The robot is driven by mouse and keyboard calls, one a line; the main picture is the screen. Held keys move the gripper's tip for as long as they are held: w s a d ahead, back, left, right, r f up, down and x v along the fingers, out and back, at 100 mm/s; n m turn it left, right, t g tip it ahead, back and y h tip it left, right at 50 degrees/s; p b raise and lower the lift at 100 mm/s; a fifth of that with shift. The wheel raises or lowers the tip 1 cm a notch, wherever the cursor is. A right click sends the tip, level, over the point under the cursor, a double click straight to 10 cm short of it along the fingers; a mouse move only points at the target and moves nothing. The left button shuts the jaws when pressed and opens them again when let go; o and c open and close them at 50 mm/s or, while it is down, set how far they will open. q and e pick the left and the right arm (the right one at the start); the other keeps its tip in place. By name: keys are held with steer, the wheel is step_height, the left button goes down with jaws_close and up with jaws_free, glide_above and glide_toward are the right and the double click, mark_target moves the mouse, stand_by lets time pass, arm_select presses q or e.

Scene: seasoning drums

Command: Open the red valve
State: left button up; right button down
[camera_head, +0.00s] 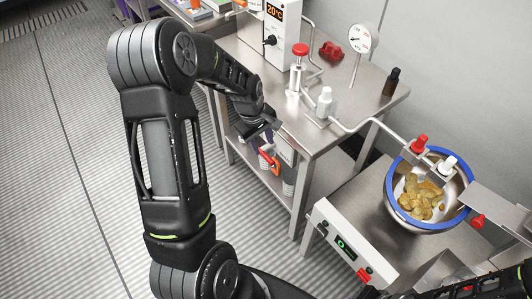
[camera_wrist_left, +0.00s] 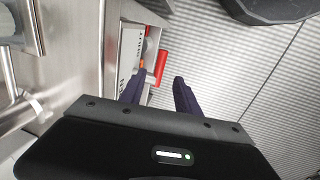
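A red valve handle (camera_wrist_left: 161,68) sticks out beside a white labelled panel in the left wrist view. In the head view the red handle (camera_head: 268,160) shows low at the side of the steel table, just below my left gripper (camera_head: 272,137). In the wrist view the two dark fingers of my left gripper (camera_wrist_left: 159,92) stand apart with nothing between them. The handle is just beyond the fingertips, nearer the left finger; I cannot tell whether they touch. My right arm (camera_head: 470,287) shows at the bottom right edge; its fingers cannot be made out.
The steel table (camera_head: 250,55) carries a red-topped knob (camera_head: 300,50), a gauge (camera_head: 361,38) and a small dark bottle (camera_head: 393,77). A blue-rimmed bowl (camera_head: 390,190) with yellowish pieces stands at the right, near a control box (camera_head: 340,243). The floor (camera_head: 75,180) at the left is clear.

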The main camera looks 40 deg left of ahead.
mark_target(266, 156)
arm_select(q)
steer(key=f, duration=0.4)
steer(key=w+f, duration=0.1)
steer(key=f, duration=0.1)
steer(key=shift+w+d+f, duration=0.1)
steer(key=shift+d+f, duration=0.1)
steer(key=shift+f, duration=0.15)
steer(key=shift+c, duration=0.5)
jaws_close()
stand_by(0.6)
